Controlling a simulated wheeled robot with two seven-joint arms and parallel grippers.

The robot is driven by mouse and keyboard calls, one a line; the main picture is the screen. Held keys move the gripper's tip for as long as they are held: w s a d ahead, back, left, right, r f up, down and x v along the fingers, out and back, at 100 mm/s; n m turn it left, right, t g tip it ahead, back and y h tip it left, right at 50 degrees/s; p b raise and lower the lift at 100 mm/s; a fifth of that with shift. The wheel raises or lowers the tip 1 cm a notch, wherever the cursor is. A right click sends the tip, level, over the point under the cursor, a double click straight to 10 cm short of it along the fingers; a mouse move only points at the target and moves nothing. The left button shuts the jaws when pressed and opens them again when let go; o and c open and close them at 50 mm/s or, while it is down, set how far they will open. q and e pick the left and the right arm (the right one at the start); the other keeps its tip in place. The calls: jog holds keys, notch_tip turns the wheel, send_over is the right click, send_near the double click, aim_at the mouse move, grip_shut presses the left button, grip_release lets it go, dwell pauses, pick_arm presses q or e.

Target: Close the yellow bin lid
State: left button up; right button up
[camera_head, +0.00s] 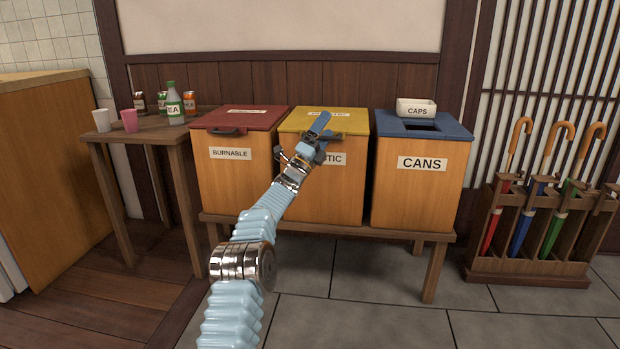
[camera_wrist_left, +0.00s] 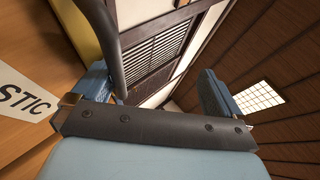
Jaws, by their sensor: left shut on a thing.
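The yellow lid (camera_head: 351,122) lies about flat on the wooden PLASTIC bin (camera_head: 325,196), the middle of three bins. Whether a small gap is left under its front edge is hidden by my arm. My left gripper (camera_head: 321,130) is at the lid's front edge and is shut on its dark handle. In the left wrist view, the dark handle bar (camera_wrist_left: 98,35) runs beside one blue finger, with the yellow lid edge (camera_wrist_left: 78,30) at the upper left. The front label is partly covered by the gripper. My right gripper is not in view.
The BURNABLE bin with a red lid (camera_head: 252,117) stands at left, the blue-topped CANS bin (camera_head: 421,185) with a CAPS tray (camera_head: 416,108) at right. A side table (camera_head: 150,137) holds cups and bottles. An umbrella rack (camera_head: 530,260) stands far right. Floor in front is clear.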

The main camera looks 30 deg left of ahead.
pick_arm(q)
notch_tip(320, 180, down, 6)
jog(key=shift+w+a+n+g, duration=0.15)
jog(key=shift+w+n+g, duration=0.15)
jog(key=shift+w+g, duration=0.1)
jog(key=shift+s+a+f+y, duration=0.5)
jog(key=shift+s+a+f, duration=0.2)
jog(key=shift+a+f, duration=0.1)
jog(key=c, duration=1)
jog(key=shift+s+a+f+p, duration=0.1)
jog(key=shift+s+a+f, duration=0.45)
jog(key=shift+f, duration=0.5)
jog(key=shift+s+a+f+p, duration=0.15)
jog(key=shift+s+a+f, duration=0.25)
jog(key=shift+s+f, duration=0.5)
jog(key=shift+s+a+f+p, duration=0.1)
jog(key=shift+s+a+f, duration=0.4)
jog(key=shift+f, duration=0.65)
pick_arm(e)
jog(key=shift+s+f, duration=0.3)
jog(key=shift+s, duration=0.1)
